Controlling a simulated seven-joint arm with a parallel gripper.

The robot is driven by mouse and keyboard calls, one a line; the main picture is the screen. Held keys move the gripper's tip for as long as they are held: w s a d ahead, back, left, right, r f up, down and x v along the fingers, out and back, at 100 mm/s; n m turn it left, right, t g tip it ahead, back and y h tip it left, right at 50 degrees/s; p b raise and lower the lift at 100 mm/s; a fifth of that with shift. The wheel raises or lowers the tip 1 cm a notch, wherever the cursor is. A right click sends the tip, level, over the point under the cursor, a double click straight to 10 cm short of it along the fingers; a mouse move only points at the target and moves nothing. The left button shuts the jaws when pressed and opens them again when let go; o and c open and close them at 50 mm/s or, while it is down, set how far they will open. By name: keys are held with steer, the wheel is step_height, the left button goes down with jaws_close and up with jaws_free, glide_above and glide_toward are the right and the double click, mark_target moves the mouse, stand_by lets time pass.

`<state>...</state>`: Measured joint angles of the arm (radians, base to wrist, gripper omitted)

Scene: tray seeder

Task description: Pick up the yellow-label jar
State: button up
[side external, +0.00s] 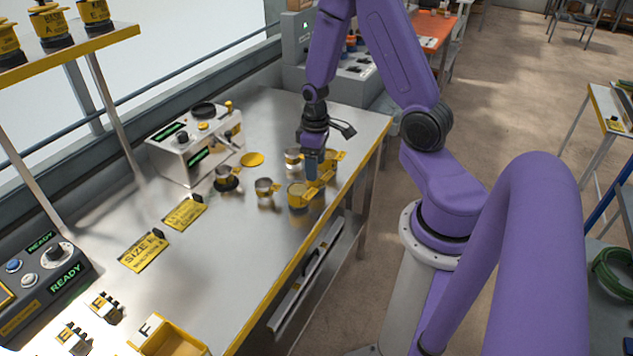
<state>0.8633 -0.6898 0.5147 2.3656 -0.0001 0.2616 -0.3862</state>
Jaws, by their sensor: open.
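Several small metal and yellow containers stand in a cluster on the steel bench. The front one (298,197) has a broad yellow band and looks most like the yellow-label jar, though its lettering is too small to read. Metal ones with yellow tabs stand to its left (265,188) and behind it (293,155). Another yellow piece (326,172) is just right of my gripper. My gripper (312,176) points down among them, open, just behind and right of the front jar. Its fingertips are small and partly merge with the yellow pieces, so I cannot tell whether they touch anything.
A white machine (178,158) with green displays stands at the back left, with a cup on a dark disc (227,180) nearby. Yellow signs (143,251) and a yellow bin (172,342) lie towards the front. The bench (225,255) is clear at front centre.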

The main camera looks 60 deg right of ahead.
mark_target(319, 180)
steer(key=shift+s+d+f, duration=0.1)
steer(key=shift+s+f, duration=0.05)
steer(key=shift+f, duration=2.55)
steer(key=c, duration=0.8)
